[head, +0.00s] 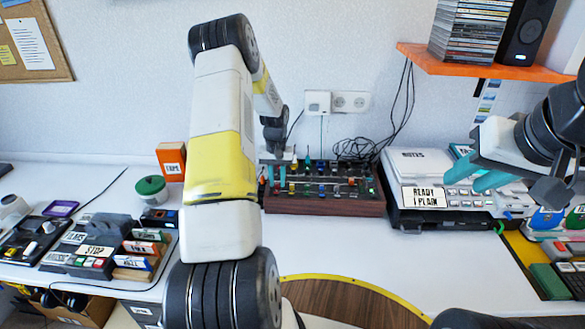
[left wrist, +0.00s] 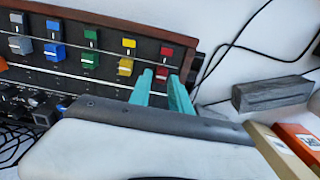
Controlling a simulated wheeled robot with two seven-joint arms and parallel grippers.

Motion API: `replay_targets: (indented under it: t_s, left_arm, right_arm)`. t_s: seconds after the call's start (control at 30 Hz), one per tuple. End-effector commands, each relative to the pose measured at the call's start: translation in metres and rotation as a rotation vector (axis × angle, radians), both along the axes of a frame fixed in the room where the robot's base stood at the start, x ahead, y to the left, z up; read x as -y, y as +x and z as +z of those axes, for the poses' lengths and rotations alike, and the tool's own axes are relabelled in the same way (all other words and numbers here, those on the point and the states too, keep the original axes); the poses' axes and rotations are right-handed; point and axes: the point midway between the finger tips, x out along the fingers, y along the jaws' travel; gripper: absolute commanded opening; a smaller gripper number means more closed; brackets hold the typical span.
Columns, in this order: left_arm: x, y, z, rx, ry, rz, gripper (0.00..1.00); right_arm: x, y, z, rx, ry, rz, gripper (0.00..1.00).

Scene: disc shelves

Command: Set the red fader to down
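The mixer (head: 325,202) is a dark panel with a wooden front and coloured faders, at the middle back of the table. In the left wrist view the red fader cap (left wrist: 162,73) is at the right end of the row, below a red block (left wrist: 167,50). My left gripper (head: 272,174) is over the mixer's left end. Its teal fingertips (left wrist: 161,76) are apart, one on either side of the red cap; I cannot tell whether they touch it. My right gripper (head: 470,178) is open and empty, above the grey machine at the right.
Yellow (left wrist: 125,66), green and blue faders stand beside the red one. Loose cables hang behind. The table in front is clear.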

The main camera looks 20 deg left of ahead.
Motion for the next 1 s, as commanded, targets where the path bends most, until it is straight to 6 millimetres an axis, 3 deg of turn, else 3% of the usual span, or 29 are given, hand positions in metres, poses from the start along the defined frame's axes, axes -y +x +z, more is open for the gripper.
replay_targets:
  t_s: [0.27, 0.7, 1.0]
  left_arm:
    - [0.000, 0.000, 0.008, 0.002, 0.001, 0.000, 0.24]
    - [0.000, 0.000, 0.073, 0.000, 0.000, 0.000, 0.24]
    - [0.000, 0.000, 0.078, 0.000, 0.000, 0.000, 0.24]
  right_arm:
    - [0.000, 0.000, 0.000, 0.000, 0.000, 0.000, 0.36]
    - [0.000, 0.000, 0.000, 0.000, 0.000, 0.000, 0.36]
    - [0.000, 0.000, 0.000, 0.000, 0.000, 0.000, 0.36]
